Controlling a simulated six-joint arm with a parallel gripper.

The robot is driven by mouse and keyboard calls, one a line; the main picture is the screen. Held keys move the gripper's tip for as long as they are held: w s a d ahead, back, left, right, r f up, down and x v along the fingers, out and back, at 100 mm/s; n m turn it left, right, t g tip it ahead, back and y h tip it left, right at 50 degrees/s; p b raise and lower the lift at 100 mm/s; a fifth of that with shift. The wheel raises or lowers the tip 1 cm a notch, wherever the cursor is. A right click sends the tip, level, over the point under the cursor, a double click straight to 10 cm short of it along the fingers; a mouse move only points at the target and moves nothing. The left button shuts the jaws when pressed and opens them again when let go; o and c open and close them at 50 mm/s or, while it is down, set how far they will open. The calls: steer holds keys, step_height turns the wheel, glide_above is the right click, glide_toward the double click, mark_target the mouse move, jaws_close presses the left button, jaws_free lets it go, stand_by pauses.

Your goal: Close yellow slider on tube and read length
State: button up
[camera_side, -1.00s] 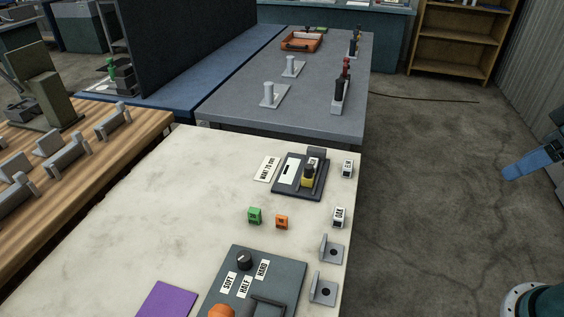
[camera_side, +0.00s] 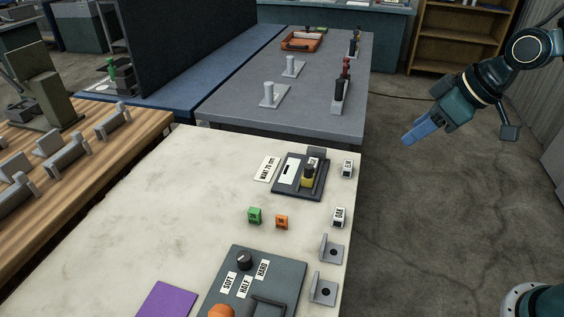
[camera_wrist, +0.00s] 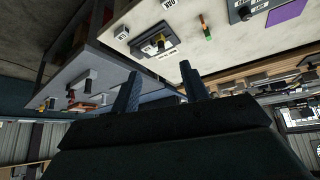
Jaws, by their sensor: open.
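A dark gauge plate (camera_side: 287,187) lies near the right edge of the pale bench. Whether the slider touches that piece is too small to tell. The plate also shows in the wrist view (camera_wrist: 146,47). My gripper (camera_side: 415,136) is open and empty over the floor, right of the bench and apart from the gauge. Its two blue fingers show spread in the wrist view (camera_wrist: 160,92).
A label reading "WANT 70 mm" (camera_side: 266,169) lies left of the gauge. Small green (camera_side: 254,215) and orange (camera_side: 282,222) blocks and white tagged blocks (camera_side: 347,169) stand around it. Metal brackets (camera_side: 333,253) line the right edge. The bench's left middle is clear.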

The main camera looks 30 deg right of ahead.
steer(key=w+a+f+n+y, duration=0.1)
steer(key=w+f+n, duration=0.1)
steer(key=w+f, duration=0.55)
steer(key=t+y, duration=0.1)
steer(key=y, duration=0.1)
glide_toward(310, 166)
steer(key=shift+s+d+r+n, duration=0.15)
steer(key=shift+s+d+r, duration=0.2)
steer(key=shift+s+r, duration=0.2)
steer(key=shift+s+d+r+n, duration=0.15)
steer(key=shift+s+d+r, duration=0.15)
steer(key=shift+s+r, duration=0.3)
steer(key=shift+x, duration=6.9)
steer(key=c, duration=0.7)
